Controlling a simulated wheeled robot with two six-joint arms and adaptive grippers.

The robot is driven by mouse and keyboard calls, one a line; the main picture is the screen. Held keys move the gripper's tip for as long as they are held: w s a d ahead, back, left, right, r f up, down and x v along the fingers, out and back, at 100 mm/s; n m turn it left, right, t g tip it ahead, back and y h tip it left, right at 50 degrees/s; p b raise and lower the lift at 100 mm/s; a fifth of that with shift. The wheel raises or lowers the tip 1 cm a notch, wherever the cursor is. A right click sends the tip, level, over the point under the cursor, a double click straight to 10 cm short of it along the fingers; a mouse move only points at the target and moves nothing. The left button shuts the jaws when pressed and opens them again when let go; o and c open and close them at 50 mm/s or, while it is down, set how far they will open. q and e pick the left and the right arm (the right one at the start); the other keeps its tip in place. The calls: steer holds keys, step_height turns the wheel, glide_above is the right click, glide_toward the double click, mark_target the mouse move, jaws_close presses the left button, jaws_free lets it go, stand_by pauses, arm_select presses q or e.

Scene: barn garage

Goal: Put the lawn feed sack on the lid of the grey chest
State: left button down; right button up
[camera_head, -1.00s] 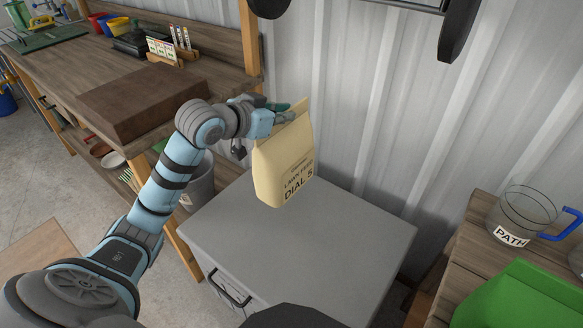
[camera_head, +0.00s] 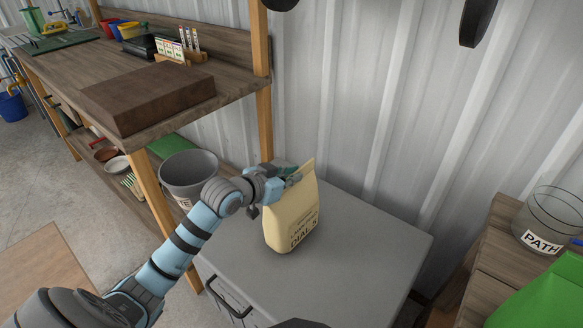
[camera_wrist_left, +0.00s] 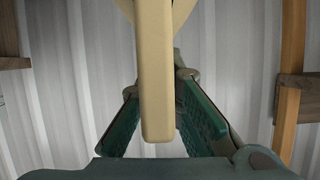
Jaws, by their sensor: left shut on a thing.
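The lawn feed sack (camera_head: 292,222) is a cream bag with dark lettering, upright over the lid of the grey chest (camera_head: 365,255). Its base is at or just above the lid; I cannot tell whether it touches. My left gripper (camera_head: 291,176) is shut on the sack's top edge, reaching in from the left. In the left wrist view the sack's pale top (camera_wrist_left: 155,85) stands between the green fingers. My right gripper is not in view.
On the right, a wooden surface (camera_head: 487,270) holds a clear jug (camera_head: 548,222) and a green object (camera_head: 545,300). The lid around the sack is clear.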

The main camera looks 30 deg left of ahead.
arm_select(q)
steer(key=c, duration=1.7)
jaws_free()
steer(key=shift+s+f, duration=0.1)
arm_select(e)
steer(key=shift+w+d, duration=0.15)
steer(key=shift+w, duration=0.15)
arm_select(q)
steer(key=shift+s, duration=0.1)
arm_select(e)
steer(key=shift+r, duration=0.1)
